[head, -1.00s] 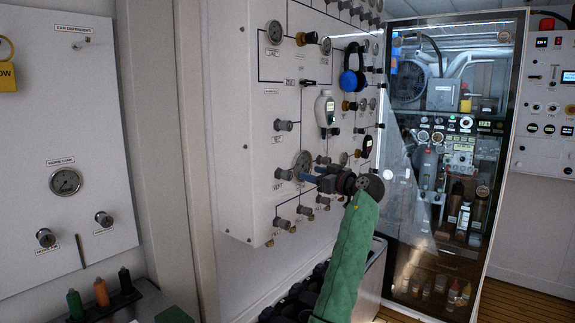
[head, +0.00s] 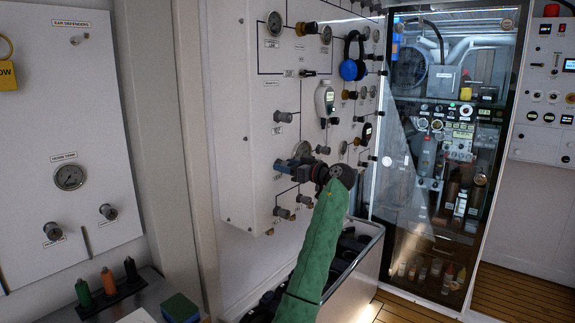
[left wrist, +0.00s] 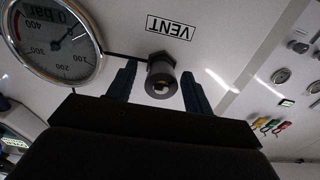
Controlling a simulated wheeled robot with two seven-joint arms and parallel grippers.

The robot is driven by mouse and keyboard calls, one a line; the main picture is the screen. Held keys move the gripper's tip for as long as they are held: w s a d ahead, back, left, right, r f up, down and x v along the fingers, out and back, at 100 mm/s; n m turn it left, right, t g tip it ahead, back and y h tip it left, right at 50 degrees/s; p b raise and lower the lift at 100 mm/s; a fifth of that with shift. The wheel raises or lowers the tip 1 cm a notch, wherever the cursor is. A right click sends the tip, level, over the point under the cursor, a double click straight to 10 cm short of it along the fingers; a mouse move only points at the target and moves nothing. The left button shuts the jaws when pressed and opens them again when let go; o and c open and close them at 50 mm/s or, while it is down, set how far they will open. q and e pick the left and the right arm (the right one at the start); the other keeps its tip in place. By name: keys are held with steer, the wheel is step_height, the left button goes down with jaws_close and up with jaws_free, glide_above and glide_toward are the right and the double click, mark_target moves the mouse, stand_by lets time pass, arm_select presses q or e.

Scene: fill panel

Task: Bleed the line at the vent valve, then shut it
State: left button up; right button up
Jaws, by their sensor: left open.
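The vent valve (left wrist: 161,75) is a short dark round knob on the white panel, beside an upside-down "VENT" label (left wrist: 170,27) in the left wrist view. My left gripper (left wrist: 157,88) is open, with one blue finger on each side of the knob. I see gaps between fingers and knob, so it is around the valve without gripping it. In the head view my left gripper (head: 284,167) is at the panel's lower left and covers the valve.
The fill panel (head: 240,150) carries several other knobs and gauges, a blue headset (head: 349,69) and a white handheld meter (head: 325,99). A glass-fronted cabinet (head: 440,215) stands behind. A bin (head: 355,270) of dark items is below the panel.

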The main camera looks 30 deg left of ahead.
arm_select(q)
steer(key=shift+c, duration=0.4)
steer(key=c, duration=0.9)
steer(key=shift+m, duration=0.3)
